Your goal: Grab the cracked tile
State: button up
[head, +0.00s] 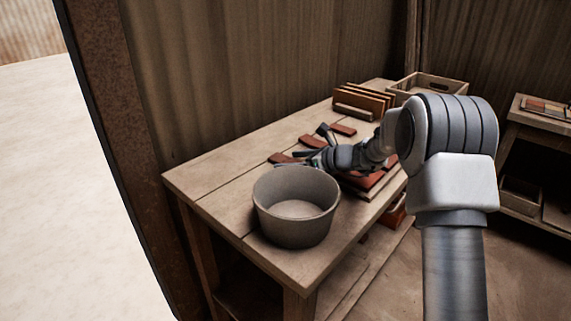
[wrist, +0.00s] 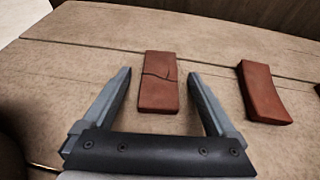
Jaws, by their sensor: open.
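The cracked tile (wrist: 158,92) is a reddish-brown rectangle with a dark jagged crack across its upper part. It lies flat on the wooden table (wrist: 60,80) in the wrist view. My gripper (wrist: 160,78) is open, with its two fingers spread to the left and right of the tile in the picture. Nothing is between the fingers in their grip, and I cannot tell how high they are above the table. In the head view my gripper (head: 300,160) is over the table behind the bucket, beside a tile that shows at its left (head: 283,158).
A second reddish tile (wrist: 263,92), with a curved side, lies to the right. A grey bucket (head: 296,207) stands at the table's front. Upright boards (head: 362,101) and a wooden crate (head: 429,84) are at the back. The table's left end (head: 205,180) is clear.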

grip_shut()
jog(key=shift+r, duration=0.15)
